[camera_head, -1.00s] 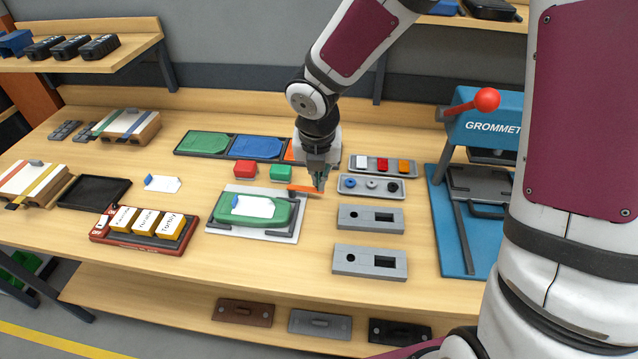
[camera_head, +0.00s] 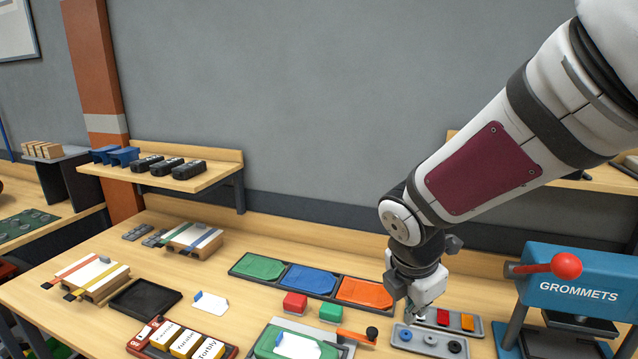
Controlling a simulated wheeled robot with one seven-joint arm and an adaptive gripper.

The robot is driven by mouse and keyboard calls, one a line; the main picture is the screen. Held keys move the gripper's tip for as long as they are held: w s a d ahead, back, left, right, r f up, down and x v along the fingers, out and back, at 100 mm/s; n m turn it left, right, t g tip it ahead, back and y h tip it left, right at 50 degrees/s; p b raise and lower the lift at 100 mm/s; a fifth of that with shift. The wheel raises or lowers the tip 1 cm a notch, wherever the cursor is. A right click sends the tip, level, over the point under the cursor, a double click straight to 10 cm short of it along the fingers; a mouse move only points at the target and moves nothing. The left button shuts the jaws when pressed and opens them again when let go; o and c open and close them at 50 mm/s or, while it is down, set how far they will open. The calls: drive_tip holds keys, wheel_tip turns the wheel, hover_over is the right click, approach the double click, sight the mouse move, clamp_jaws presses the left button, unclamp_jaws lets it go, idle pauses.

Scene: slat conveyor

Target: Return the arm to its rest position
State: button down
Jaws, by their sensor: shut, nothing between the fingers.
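My gripper (camera_head: 412,308) points down over the workbench in the head view, at the left end of a grey tray of small coloured parts. Its fingers are small in the picture and partly hidden by the wrist, but it looks shut and holds nothing. My arm reaches in from the upper right and bends at the wrist joint. An orange-handled tool (camera_head: 356,335) with a dark knob lies on the bench left of the gripper, apart from it.
A blue grommet press (camera_head: 575,285) with a red ball lever stands right of the gripper. Green, blue and orange plates lie in a black tray (camera_head: 234,269) behind. The grey tray with round parts (camera_head: 431,340) is just below. Air above the bench's left half is clear.

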drive_tip(key=s+d+r+m+t+y, duration=0.1)
drive_tip(key=s+r+m, duration=0.4)
drive_tip(key=s+m, duration=0.3)
drive_tip(key=s+d+r+m+t+y+b, duration=0.1)
drive_tip(key=s+r+m, duration=0.5)
drive_tip(key=m, duration=0.9)
drive_tip(key=shift+s+d, duration=0.3)
drive_tip(key=shift+s, duration=0.55)
